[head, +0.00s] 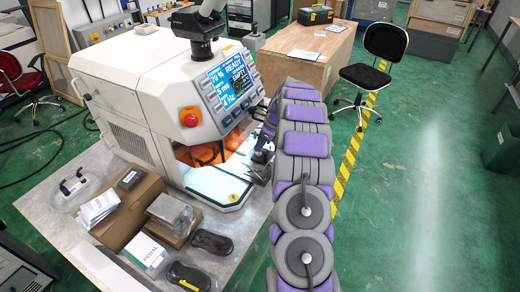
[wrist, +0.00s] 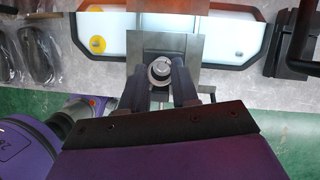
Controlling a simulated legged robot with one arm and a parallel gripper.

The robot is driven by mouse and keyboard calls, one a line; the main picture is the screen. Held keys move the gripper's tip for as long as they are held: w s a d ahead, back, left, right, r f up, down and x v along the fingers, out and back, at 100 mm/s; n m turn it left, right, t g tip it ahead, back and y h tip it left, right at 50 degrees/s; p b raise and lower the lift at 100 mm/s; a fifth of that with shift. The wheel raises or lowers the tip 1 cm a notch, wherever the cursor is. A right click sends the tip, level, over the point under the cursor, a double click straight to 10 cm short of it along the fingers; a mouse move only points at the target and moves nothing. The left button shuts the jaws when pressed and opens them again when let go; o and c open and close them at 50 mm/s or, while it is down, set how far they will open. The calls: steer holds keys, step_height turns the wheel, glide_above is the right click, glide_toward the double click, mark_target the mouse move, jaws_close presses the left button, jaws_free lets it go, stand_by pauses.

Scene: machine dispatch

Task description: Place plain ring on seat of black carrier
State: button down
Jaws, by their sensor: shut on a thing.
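My gripper (wrist: 164,74) is in the middle of the wrist view, its two dark fingers closed on a small silver ring (wrist: 160,68), the plain ring. Behind the ring is a dark square block, perhaps the black carrier (wrist: 166,42), set on a grey strip in front of the lit white machine bed (wrist: 115,38). I cannot tell whether the ring touches the block or hangs above it. In the head view my gripper (head: 262,156) is at the right side of the machine opening, and the ring is too small or hidden to make out.
The white machine (head: 125,100) has a lit screen reading READY and a red button (head: 190,117). Left of its bed are a cardboard box (head: 127,210), a clear box (head: 171,212) and dark bagged items (head: 211,242). A black dark-framed part (wrist: 296,45) stands at the right in the wrist view.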

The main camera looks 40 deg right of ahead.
mark_target(261, 154)
steer(key=f, duration=0.2)
steer(key=shift+d+f, duration=0.3)
steer(key=shift+f, duration=0.1)
steer(key=shift+a+f, duration=0.1)
steer(key=shift+a, duration=0.25)
steer(key=shift+f, duration=0.15)
steer(key=c, duration=0.8)
jaws_free()
steer(key=shift+d, duration=0.2)
steer(key=shift+c, duration=0.2)
